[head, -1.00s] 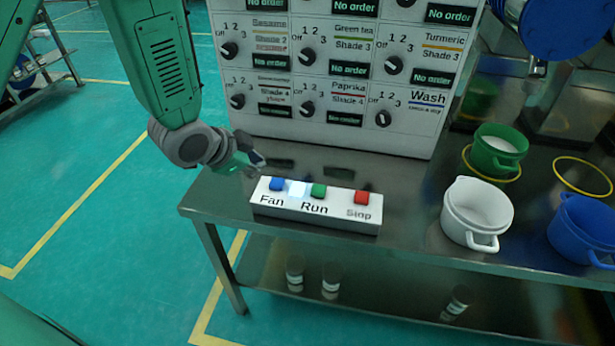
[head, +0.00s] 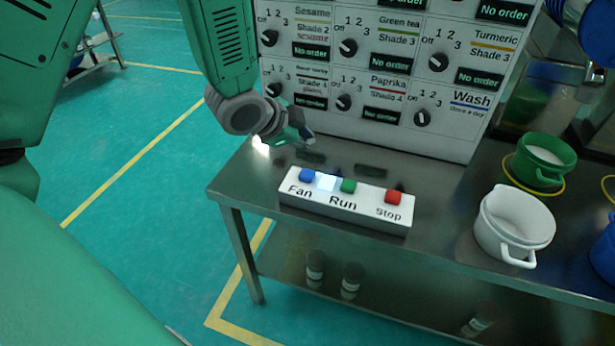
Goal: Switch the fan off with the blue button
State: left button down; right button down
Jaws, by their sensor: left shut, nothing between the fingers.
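The white button box (head: 345,210) sits at the front edge of the metal table. My left gripper (head: 307,140) is shut and empty. It appears behind and above the blue button, with a visible gap between them. My right gripper is not in view.
A white panel (head: 375,80) with knobs and order displays stands behind the box. A white pot (head: 513,228) and a green pot (head: 545,160) stand to the right on the table (head: 245,190). The left floor area is open.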

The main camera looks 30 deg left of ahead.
aim_at(306, 173)
pick_arm(q)
notch_tip(306, 173, down, 6)
jog(key=b, duration=0.4)
jog(key=shift+r, duration=0.2)
jog(key=shift+f+b, duration=0.65)
jog(key=shift+f, duration=0.1)
dwell(0.4)
jog(key=shift+f, duration=0.35)
jog(key=shift+f+b, duration=0.4)
jog(key=shift+f, duration=0.05)
dwell(0.6)
jog(key=shift+r, duration=0.1)
jog(key=shift+r+p, duration=0.8)
jog(key=shift+p, duration=0.15)
